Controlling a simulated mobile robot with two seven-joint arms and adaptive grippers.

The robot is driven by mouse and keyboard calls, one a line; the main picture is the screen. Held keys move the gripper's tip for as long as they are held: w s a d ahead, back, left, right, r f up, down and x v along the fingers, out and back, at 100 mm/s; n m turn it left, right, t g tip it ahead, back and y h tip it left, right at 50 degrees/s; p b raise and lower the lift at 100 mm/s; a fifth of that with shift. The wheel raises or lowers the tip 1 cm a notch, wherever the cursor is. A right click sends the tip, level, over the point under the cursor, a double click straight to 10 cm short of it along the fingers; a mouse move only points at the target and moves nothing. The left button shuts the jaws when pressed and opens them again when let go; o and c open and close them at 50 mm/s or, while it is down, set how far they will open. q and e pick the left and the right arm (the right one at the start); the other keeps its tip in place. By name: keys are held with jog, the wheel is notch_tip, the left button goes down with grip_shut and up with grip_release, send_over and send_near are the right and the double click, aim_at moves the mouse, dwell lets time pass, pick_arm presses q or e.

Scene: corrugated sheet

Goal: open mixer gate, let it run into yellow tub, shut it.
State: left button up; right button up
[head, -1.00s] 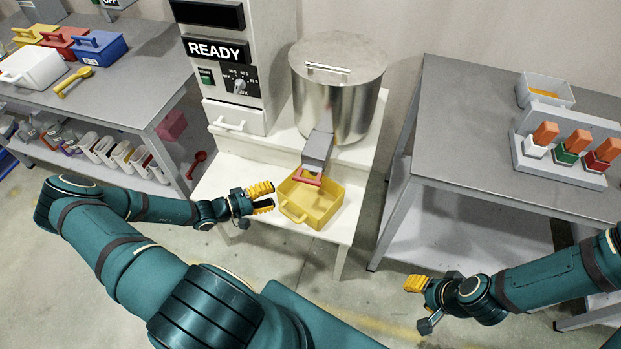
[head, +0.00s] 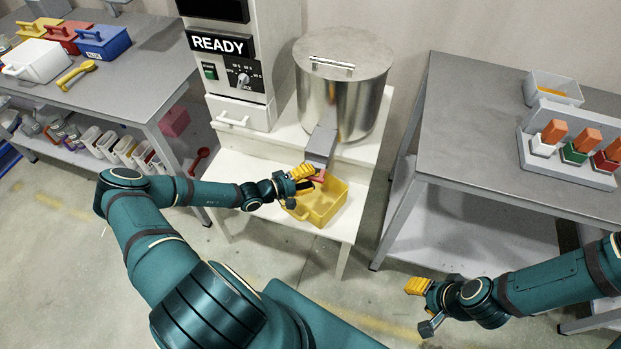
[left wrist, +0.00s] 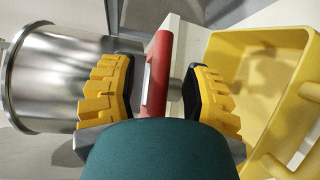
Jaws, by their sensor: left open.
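The steel mixer drum (head: 342,85) stands on the white stand, with a grey chute (head: 321,145) coming down from its front. The red gate handle (head: 318,177) is at the chute's lower end, mostly hidden in the head view by my left gripper (head: 304,180). The yellow tub (head: 327,204) sits under the chute. In the left wrist view the red handle (left wrist: 157,75) lies between the open yellow fingers, with gaps on both sides. The tub (left wrist: 253,80) is at right there and its visible inside looks empty. My right gripper (head: 422,305) hangs over the floor, away from the mixer; its opening is unclear.
A cabinet with a READY display (head: 222,43) and a dial stands left of the drum. A left bench (head: 110,80) holds lidded boxes and a yellow scoop. A right bench (head: 470,120) holds a rack of orange-handled tools. Floor in front is free.

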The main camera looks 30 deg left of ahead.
pick_arm(q)
jog(key=shift+w+d, duration=0.1)
jog(key=shift+w, duration=0.1)
grip_shut()
jog(key=shift+s, duration=0.1)
